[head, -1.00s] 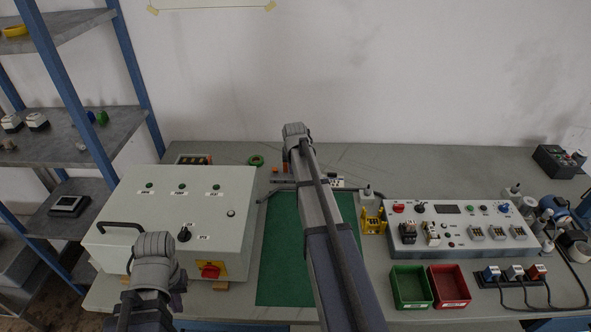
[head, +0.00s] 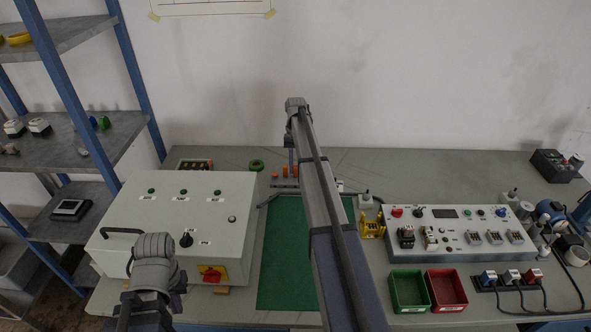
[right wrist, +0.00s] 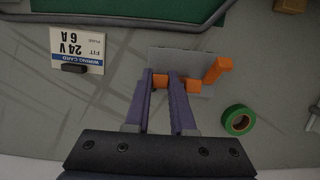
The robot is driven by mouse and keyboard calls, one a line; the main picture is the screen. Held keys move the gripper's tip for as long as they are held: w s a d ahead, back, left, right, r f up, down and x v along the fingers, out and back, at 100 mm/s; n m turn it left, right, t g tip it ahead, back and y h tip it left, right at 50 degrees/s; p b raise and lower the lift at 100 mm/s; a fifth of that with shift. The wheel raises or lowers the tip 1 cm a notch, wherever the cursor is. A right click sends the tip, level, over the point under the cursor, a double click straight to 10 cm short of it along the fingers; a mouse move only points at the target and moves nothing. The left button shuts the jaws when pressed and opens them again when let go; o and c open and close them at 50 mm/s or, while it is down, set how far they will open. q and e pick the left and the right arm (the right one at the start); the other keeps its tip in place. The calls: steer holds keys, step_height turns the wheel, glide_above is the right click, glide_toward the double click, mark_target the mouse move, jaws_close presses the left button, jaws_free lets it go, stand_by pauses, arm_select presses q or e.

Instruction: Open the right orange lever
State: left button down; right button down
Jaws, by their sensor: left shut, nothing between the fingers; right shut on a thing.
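In the right wrist view, a grey plate (right wrist: 184,57) on the bench carries orange lever parts. My right gripper (right wrist: 167,80) is shut on an orange lever (right wrist: 160,83); more orange (right wrist: 192,86) shows just outside its right finger. Another orange lever (right wrist: 215,70) sticks up at a tilt at the plate's right end, apart from the fingers. In the head view, my right gripper (head: 291,158) points down at these orange parts (head: 275,174) near the back of the bench, partly hidden by my right arm. My left gripper (head: 178,283) is shut and empty in front of the light control box.
A green tape roll (head: 257,165) lies close left of the levers in the head view. A wiring card (right wrist: 78,48) lies on the bench in the right wrist view. The light control box (head: 166,215), green mat (head: 283,270) and grey instrument panel (head: 460,215) flank my right arm.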

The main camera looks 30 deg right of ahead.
arm_select(q)
steer(key=shift+f, duration=0.15)
arm_select(e)
steer(key=shift+w+g+y, duration=0.1)
steer(key=shift+g+y, duration=0.2)
steer(key=c, duration=0.8)
jaws_free()
steer(key=shift+o, duration=0.2)
